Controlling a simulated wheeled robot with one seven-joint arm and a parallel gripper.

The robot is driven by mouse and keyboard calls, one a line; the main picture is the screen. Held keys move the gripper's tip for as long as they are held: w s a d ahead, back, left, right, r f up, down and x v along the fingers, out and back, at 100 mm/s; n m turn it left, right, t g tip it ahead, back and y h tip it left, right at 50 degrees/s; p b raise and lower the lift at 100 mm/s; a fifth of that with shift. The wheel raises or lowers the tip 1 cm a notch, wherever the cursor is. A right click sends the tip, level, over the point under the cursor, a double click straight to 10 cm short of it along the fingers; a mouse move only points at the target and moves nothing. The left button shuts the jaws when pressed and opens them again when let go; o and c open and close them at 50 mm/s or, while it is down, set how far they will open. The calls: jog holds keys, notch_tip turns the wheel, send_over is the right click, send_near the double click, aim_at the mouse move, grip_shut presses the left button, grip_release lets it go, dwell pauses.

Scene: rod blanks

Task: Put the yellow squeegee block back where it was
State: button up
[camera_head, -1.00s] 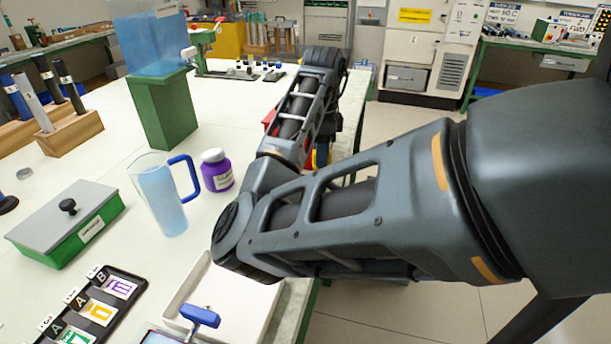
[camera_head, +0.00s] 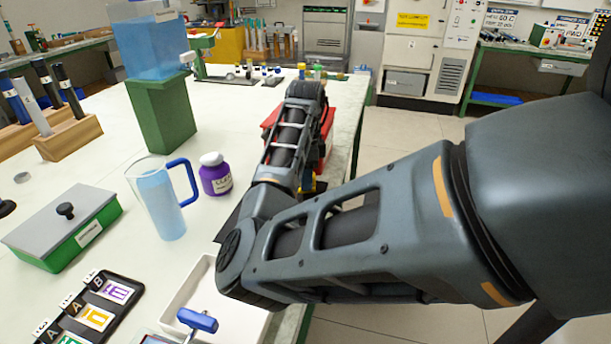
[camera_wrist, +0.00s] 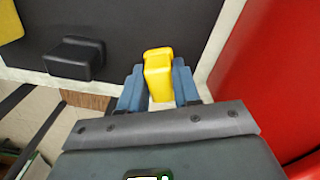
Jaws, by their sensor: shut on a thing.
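The yellow squeegee block (camera_wrist: 158,75) shows in the wrist view between the two blue fingers of my gripper (camera_wrist: 158,88), which is shut on it. The block's far end points over a dark flat surface (camera_wrist: 150,25) with a pale edge. I cannot tell whether the block touches that surface. In the head view my arm hides the gripper and most of what is around it.
A black block (camera_wrist: 75,58) sits on the dark surface, left of my gripper. A red surface (camera_wrist: 275,75) rises close on the right. In the head view a pitcher (camera_head: 160,205), a purple bottle (camera_head: 215,175) and a white tray (camera_head: 235,318) stand near my arm.

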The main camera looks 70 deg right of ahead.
jog(key=o, duration=0.9)
jog(key=shift+o, duration=0.2)
notch_tip(320, 180, up, 12)
jog(key=p, duration=0.1)
jog(key=shift+p, duration=0.3)
jog(key=shift+r, duration=0.1)
